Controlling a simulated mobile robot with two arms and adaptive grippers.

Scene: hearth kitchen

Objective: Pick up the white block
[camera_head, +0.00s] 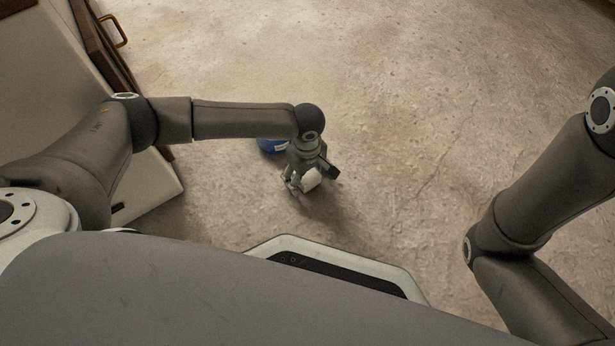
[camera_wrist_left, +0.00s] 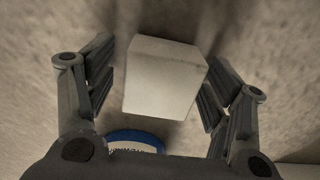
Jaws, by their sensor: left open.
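The white block (camera_head: 312,179) shows at my left gripper (camera_head: 303,186) in the head view, above or on the grey floor. In the left wrist view the white block (camera_wrist_left: 164,78) lies between the two open fingers of my left gripper (camera_wrist_left: 160,92). A narrow gap shows on each side of it, and the gripper is not closed on it. Whether the block rests on the floor is hard to tell. My right arm shows at the right of the head view, but its gripper is out of view.
A blue round object (camera_head: 271,146) with a white label stands behind my left wrist, partly hidden. Its blue rim (camera_wrist_left: 137,137) shows low in the left wrist view. A cabinet with an open wooden door (camera_head: 103,42) and a brass handle is at the left. The floor (camera_head: 400,90) beyond is clear.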

